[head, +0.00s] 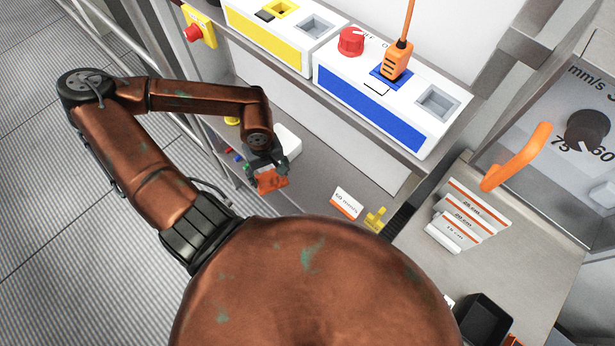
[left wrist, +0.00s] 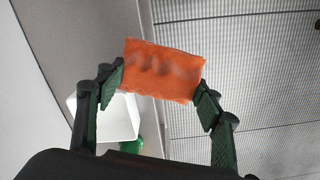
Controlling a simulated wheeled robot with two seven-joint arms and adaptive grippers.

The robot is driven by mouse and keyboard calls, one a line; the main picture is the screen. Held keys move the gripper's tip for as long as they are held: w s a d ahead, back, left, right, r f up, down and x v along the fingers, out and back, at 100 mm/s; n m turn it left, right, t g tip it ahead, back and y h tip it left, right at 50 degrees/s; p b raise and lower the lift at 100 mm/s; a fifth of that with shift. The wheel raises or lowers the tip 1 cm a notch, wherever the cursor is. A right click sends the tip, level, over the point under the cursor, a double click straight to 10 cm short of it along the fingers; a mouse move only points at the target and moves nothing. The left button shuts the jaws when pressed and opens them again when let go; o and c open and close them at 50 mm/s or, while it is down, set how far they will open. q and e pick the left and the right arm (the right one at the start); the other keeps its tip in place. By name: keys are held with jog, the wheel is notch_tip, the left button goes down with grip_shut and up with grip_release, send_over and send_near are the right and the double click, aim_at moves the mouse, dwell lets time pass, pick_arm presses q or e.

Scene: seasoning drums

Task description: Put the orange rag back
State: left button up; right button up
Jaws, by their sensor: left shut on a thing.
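The orange rag (head: 271,180) is a small flat orange cloth. In the head view it hangs at the tip of my left gripper (head: 268,164), beside the lower shelf at the centre left. In the left wrist view the rag (left wrist: 162,70) spans the space between the two fingers of my left gripper (left wrist: 160,88), and both fingertips touch its sides. The gripper is shut on it. The rag looks clear of any surface, though its exact height is hard to tell. My right gripper is not in view.
A white box (head: 287,138) stands on the lower shelf near my left gripper; it also shows in the left wrist view (left wrist: 112,118). A yellow-panelled unit (head: 270,40) and a blue-panelled unit (head: 375,100) sit on the shelf above. A small card (head: 346,203) and a yellow piece (head: 375,218) lie to the right.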

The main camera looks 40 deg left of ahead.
pick_arm(q)
jog(key=w+d+f+p, duration=0.1)
jog(key=w+f, duration=0.1)
jog(key=w, duration=0.1)
jog(key=w+d+f+p, duration=0.1)
jog(key=w+d+f, duration=0.1)
jog(key=w+f, duration=0.1)
jog(key=w+d+f+p, duration=0.1)
jog(key=w+f, duration=0.2)
jog(key=w, duration=0.1)
jog(key=shift+w+d, duration=0.35)
jog(key=shift+d, duration=0.05)
jog(key=shift+w+d+f, duration=0.1)
jog(key=shift+w+f, duration=0.2)
jog(key=shift+f, duration=0.15)
notch_tip(320, 180, down, 3)
jog(key=shift+w+d+r+p, duration=0.1)
jog(key=shift+p, duration=0.95)
jog(key=shift+f, duration=0.3)
jog(key=o, duration=1)
